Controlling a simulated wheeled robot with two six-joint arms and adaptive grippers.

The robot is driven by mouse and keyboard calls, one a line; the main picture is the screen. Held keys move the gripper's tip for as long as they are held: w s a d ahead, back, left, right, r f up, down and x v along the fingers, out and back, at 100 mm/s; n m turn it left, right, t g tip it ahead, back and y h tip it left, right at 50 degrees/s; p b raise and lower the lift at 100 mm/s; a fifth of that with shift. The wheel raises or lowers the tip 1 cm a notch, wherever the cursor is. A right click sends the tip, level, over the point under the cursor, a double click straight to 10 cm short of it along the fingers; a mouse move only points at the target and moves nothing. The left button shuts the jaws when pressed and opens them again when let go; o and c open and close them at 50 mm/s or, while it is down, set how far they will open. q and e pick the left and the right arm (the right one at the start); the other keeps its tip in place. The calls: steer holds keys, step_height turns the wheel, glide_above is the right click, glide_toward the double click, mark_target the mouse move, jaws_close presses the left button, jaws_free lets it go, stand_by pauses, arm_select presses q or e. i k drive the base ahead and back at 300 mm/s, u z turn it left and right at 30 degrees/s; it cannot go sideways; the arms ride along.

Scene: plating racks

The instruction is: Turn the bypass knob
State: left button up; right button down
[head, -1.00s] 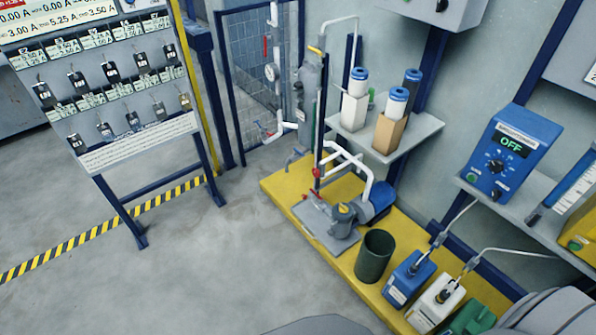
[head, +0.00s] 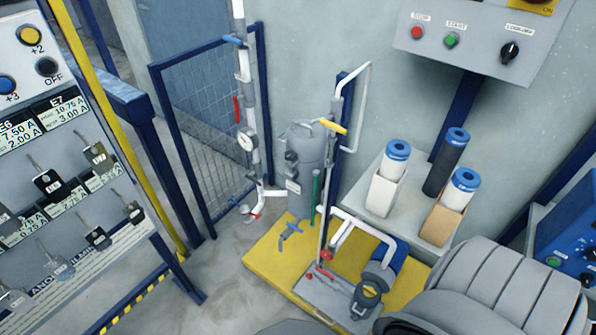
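No knob has a label that I can read as bypass. A black rotary knob (head: 510,51) sits at the right of a grey wall panel (head: 478,38), under a small label too blurred to read. Neither of my grippers is in view. A grey ribbed part of mine fills the lower right and hides part of the skid.
A shelf (head: 372,224) holds blue-capped filter cartridges (head: 383,195). A key board (head: 25,235) stands at the left. A mesh gate (head: 205,130) and a white pipe with a gauge (head: 247,140) stand behind. A blue controller (head: 565,245) is at the right edge.

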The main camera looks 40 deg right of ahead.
mark_target(327, 255)
steer(key=i, duration=1.1)
steer(key=z, duration=3.75)
